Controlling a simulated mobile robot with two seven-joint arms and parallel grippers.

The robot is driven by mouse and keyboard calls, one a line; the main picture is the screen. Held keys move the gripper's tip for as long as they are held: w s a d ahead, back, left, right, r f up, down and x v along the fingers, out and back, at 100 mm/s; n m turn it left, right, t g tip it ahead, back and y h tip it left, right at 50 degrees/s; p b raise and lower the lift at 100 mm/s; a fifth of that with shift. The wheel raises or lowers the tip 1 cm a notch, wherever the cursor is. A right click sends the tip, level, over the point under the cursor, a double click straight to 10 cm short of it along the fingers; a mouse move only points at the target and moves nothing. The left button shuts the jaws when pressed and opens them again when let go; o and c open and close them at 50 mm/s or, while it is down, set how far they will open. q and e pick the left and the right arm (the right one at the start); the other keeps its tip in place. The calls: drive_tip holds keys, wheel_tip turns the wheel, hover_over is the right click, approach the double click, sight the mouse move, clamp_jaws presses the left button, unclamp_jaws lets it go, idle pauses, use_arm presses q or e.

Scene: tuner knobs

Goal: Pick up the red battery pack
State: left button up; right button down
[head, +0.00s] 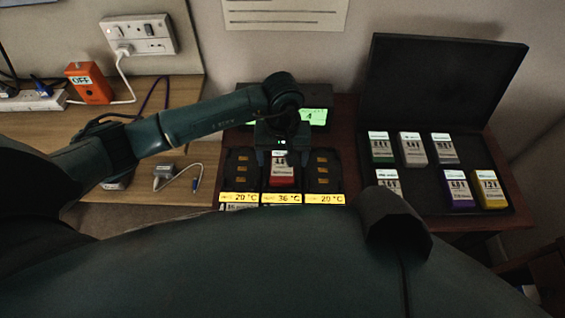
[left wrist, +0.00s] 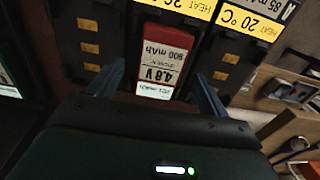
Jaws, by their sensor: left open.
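The red battery pack (head: 282,173) sits in the middle bay of a dark three-bay charger (head: 243,170). Its white label faces up, and the red end shows in the left wrist view (left wrist: 170,29). My left gripper (head: 281,150) is over the far end of the pack. In the left wrist view the open fingers (left wrist: 158,75) appear on either side of the pack's label end. I cannot tell whether they touch it. The bays left and right of the pack are empty and show brass contacts. My right gripper is not in view.
A black open case (head: 466,218) at the right holds several packs, including green (head: 381,148), purple (head: 458,189) and yellow (head: 488,189) ones. A lit green display (head: 315,117) stands behind the charger. An orange OFF box (head: 89,83) and cables lie at the left.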

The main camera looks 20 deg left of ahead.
use_arm(q)
drive_tip(key=shift+f, duration=0.8)
drive_tip(key=shift+c, duration=0.2)
drive_tip(key=c, duration=1.1)
